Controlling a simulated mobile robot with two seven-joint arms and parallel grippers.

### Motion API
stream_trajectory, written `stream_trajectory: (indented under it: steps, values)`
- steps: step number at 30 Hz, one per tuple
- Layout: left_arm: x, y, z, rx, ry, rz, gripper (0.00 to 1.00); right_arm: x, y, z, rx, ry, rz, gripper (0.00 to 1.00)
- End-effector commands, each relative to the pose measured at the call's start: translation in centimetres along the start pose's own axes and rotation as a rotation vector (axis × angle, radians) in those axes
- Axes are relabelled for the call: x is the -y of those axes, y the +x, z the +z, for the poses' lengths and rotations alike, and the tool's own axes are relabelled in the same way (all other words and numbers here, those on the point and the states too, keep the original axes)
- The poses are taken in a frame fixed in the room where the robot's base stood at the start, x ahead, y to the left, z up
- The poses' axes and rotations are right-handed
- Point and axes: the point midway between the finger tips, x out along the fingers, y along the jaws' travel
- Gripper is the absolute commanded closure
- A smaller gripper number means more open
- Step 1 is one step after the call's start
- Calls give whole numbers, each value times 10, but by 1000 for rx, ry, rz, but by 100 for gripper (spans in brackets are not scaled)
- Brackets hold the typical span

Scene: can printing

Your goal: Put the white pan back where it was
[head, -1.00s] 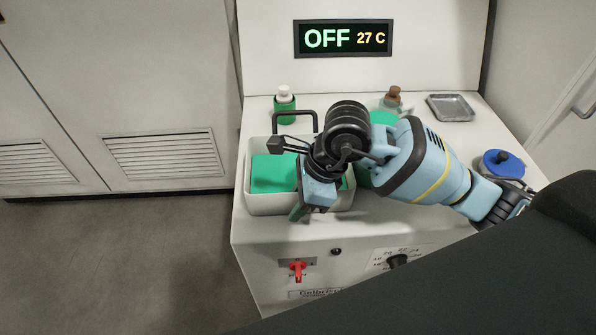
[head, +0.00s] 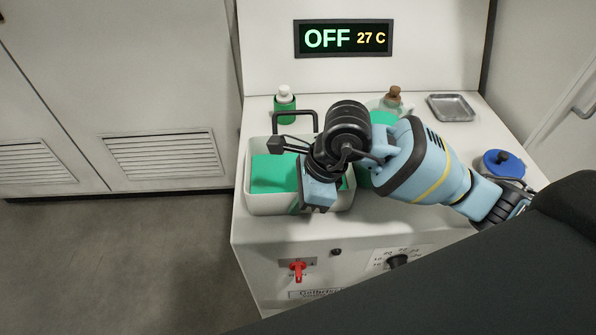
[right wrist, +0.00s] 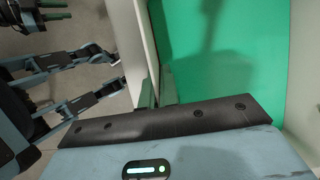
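The white pan (head: 256,207) is a rectangular tub with a green filling (head: 275,173), standing at the front left of the white counter. My right gripper (head: 297,208) reaches down over the pan's front wall, and its wrist hides part of the pan. In the right wrist view, its fingers (right wrist: 158,90) lie one on each side of the pan's wall (right wrist: 143,45), close against it. My left gripper (right wrist: 66,10) seems to show at the top left of the right wrist view, away from the pan, with its two fingers apart and empty.
Behind the pan are a black handle (head: 295,114) and a green bottle with a white cap (head: 284,105). A corked bottle (head: 393,98), a metal tray (head: 450,107) and a blue-lidded pot (head: 503,164) stand to the right. A red switch (head: 298,270) is on the front panel.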

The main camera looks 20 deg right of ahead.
Motion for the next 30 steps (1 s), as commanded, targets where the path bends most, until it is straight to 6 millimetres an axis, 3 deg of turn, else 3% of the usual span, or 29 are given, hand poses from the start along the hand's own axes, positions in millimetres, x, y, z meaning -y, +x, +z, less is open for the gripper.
stream_trajectory:
  steps: [25,30]
  values:
    - [0,0,0,0,0,0,76,1,-3,2,3,-2,-5,100]
    - [0,0,-2,-3,1,0,76,2,-13,6,5,-3,-8,100]
